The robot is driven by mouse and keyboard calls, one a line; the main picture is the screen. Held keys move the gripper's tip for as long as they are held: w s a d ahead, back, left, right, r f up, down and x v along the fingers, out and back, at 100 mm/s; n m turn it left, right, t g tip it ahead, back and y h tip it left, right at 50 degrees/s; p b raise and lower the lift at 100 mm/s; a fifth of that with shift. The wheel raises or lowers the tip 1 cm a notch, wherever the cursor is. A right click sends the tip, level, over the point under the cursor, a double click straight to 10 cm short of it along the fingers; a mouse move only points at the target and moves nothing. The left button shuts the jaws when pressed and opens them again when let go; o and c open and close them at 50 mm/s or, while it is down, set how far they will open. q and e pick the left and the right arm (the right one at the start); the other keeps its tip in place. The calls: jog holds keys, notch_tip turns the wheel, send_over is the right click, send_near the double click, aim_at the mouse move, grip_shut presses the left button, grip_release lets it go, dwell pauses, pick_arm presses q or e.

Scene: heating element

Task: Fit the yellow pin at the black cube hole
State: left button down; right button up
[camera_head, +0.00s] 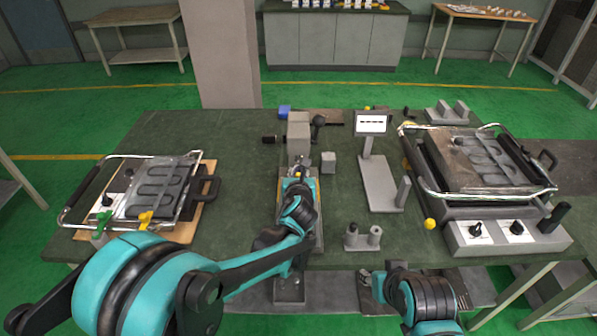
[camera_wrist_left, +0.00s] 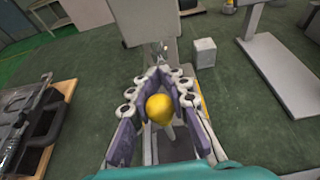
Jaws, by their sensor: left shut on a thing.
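My left gripper (camera_head: 297,190) is over the fixture at the middle of the table, its fingers partly hidden by my own arm. In the left wrist view my left gripper (camera_wrist_left: 160,100) is shut around the yellow pin (camera_wrist_left: 160,109), whose rounded yellow head faces the camera. The pin's lower end is hidden. A grey upright block (camera_head: 299,136) of the fixture stands just beyond the gripper. I cannot make out the black cube's hole in either view. My right arm shows at the bottom right of the head view, but its gripper is out of sight.
A small grey cube (camera_head: 328,162) stands right of the fixture, beside a display stand (camera_head: 379,186). Heating presses stand at left (camera_head: 160,188) and right (camera_head: 480,160).

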pick_arm(q)
jog(key=shift+f+b, duration=2)
jog(key=shift+f, duration=0.5)
jog(key=shift+f, duration=1.05)
jog(key=c, duration=1.4)
grip_release()
jog(key=shift+o, duration=0.2)
jog(key=shift+s, duration=0.1)
jog(key=v, duration=1.1)
jog(key=shift+s+r, duration=0.15)
jog(key=shift+s, duration=0.25)
